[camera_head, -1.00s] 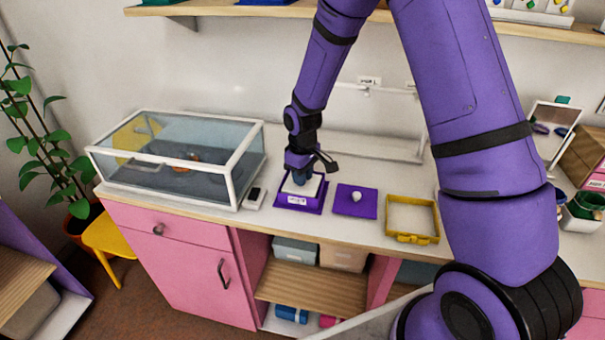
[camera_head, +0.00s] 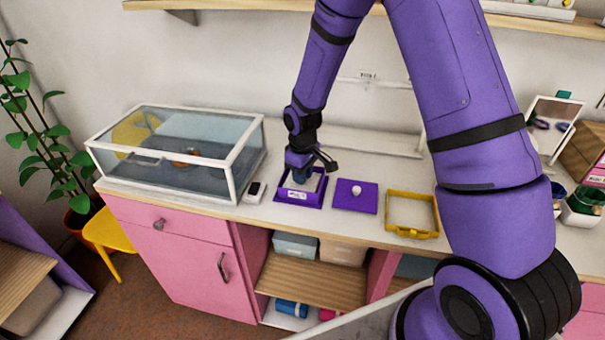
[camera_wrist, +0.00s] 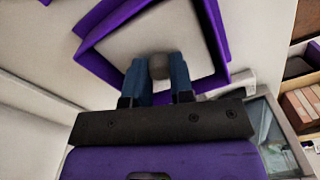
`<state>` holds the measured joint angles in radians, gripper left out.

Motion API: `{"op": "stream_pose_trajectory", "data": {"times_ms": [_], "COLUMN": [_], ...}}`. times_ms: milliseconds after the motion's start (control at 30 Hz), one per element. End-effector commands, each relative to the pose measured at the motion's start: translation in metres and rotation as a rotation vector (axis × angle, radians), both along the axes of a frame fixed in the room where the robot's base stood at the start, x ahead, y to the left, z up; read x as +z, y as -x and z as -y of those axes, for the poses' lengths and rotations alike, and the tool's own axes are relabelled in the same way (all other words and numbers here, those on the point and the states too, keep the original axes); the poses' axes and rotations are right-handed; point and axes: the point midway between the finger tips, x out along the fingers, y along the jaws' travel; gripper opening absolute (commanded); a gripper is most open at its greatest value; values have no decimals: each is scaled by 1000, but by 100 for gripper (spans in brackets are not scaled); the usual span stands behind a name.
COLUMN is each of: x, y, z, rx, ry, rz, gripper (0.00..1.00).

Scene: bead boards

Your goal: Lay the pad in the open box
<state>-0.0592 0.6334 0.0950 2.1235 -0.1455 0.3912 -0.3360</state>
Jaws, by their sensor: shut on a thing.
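The pad is a pale grey square with a round grey knob, seen close up in the wrist view (camera_wrist: 190,30). My gripper (camera_wrist: 159,70) is shut on that knob, a blue finger on each side. In the head view my gripper (camera_head: 299,180) is low over the open purple box (camera_head: 290,197), which has a white label on its front. The pad lies within the purple walls of the box (camera_wrist: 95,66), seemingly down inside; whether it touches the floor is hidden.
A purple lid with a pale knob (camera_head: 369,203) lies right of the box, and a yellow frame (camera_head: 411,233) lies further right. A glass case (camera_head: 190,160) stands at the left, with a small white device (camera_head: 254,192) beside it. The counter's back strip is clear.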

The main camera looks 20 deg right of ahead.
Motion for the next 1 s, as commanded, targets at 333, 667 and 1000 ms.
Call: {"op": "stream_pose_trajectory", "data": {"times_ms": [333, 667, 1000], "x": [0, 0, 0], "y": [0, 0, 0], "z": [0, 0, 0], "rx": [0, 0, 0], "ry": [0, 0, 0], "rz": [0, 0, 0], "gripper": [0, 52, 73]}}
